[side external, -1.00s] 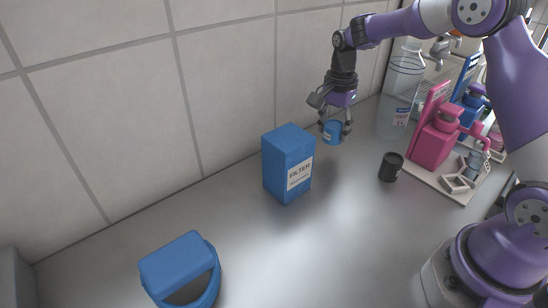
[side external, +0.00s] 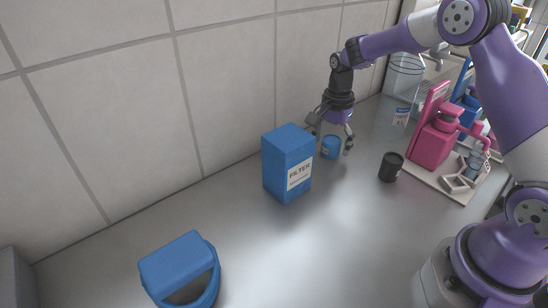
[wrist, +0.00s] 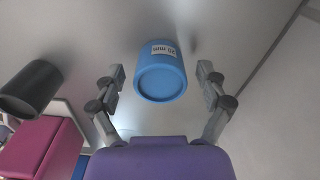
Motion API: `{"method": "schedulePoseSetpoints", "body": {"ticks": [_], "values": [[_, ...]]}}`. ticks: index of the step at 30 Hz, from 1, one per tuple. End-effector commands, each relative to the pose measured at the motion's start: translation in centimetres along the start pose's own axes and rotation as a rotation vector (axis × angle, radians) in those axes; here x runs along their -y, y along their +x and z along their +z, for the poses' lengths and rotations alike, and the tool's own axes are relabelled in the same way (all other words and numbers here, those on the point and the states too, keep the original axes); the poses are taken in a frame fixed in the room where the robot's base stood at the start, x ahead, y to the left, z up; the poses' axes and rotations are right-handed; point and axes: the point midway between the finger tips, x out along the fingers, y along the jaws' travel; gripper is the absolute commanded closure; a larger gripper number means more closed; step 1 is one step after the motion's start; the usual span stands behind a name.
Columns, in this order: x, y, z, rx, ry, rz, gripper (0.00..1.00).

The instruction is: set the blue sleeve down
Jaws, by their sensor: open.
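The blue sleeve (side external: 331,147) stands upright on the grey counter, just right of the blue filter box. It is a short blue cylinder with a white label, and it also shows in the wrist view (wrist: 161,72). My gripper (side external: 333,147) is low around it, with its fingers spread. In the wrist view my gripper (wrist: 160,75) is open, with a clear gap between each finger and the sleeve.
The blue filter box (side external: 287,164) stands close to the left. A clear bottle (side external: 402,85) is behind. The counter's middle is clear.

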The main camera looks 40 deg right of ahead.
Motion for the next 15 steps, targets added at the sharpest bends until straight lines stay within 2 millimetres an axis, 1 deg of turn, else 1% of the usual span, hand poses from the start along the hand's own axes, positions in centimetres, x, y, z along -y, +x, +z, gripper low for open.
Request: {"method": "schedulePoseSetpoints", "body": {"ticks": [5,8,11,15], "values": [[0.0,-0.2,0.0,-0.001,0.000,-0.001,0.15],[0.1,-1.3,0.0,-0.001,0.000,-0.003,0.15],[0.1,-3.2,0.0,-0.003,0.000,-0.006,0.15],[0.1,-6.6,0.0,-0.003,0.000,-0.006,0.15]]}}
